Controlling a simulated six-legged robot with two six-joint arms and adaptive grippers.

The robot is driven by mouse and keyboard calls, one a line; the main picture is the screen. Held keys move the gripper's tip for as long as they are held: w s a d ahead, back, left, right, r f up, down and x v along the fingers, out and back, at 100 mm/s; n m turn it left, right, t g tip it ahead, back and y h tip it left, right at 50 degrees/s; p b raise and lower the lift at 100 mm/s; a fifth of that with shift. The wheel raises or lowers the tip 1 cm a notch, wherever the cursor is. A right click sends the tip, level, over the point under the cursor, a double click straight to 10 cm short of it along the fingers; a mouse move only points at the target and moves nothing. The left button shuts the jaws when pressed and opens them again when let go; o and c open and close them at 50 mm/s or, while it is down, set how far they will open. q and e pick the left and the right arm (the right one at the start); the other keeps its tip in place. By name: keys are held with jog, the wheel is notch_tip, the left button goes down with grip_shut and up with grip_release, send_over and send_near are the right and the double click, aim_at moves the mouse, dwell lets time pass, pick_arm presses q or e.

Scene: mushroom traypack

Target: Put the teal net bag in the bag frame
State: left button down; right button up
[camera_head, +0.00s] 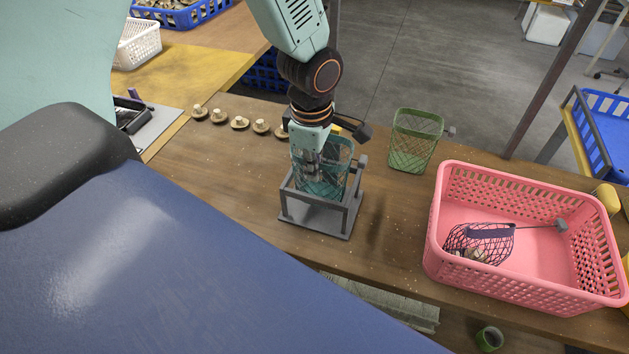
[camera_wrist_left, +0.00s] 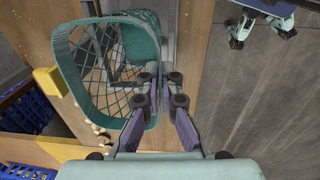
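The teal net bag (camera_head: 330,184) is upright with a stiff rim. In the head view it stands inside the grey bag frame (camera_head: 318,216), its rim above the frame's top bars. My left gripper (camera_head: 318,150) points down at the bag's rim from above. In the left wrist view the fingers (camera_wrist_left: 164,92) straddle the rim of the teal net bag (camera_wrist_left: 88,50), one inside and one outside, close together on it. Whether the bag's bottom touches the frame's base is hard to tell. My right gripper is in neither view.
A green net bag (camera_head: 414,140) stands to the right of the frame. A pink crate (camera_head: 440,215) further right holds a dark blue net bag (camera_head: 492,236) with mushrooms. A row of several mushrooms (camera_head: 240,123) lies behind and left. The table's front edge is close to the frame.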

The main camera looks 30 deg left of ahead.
aim_at(313, 185)
pick_arm(q)
jog(key=shift+a+f, duration=0.15)
jog(key=shift+f, duration=0.45)
notch_tip(313, 185, down, 2)
jog(key=shift+f, duration=0.25)
jog(key=shift+w+f, duration=0.2)
jog(key=shift+s+b, duration=0.15)
jog(key=shift+b, duration=0.15)
jog(key=shift+f, duration=0.15)
jog(key=c, duration=1.5)
grip_release()
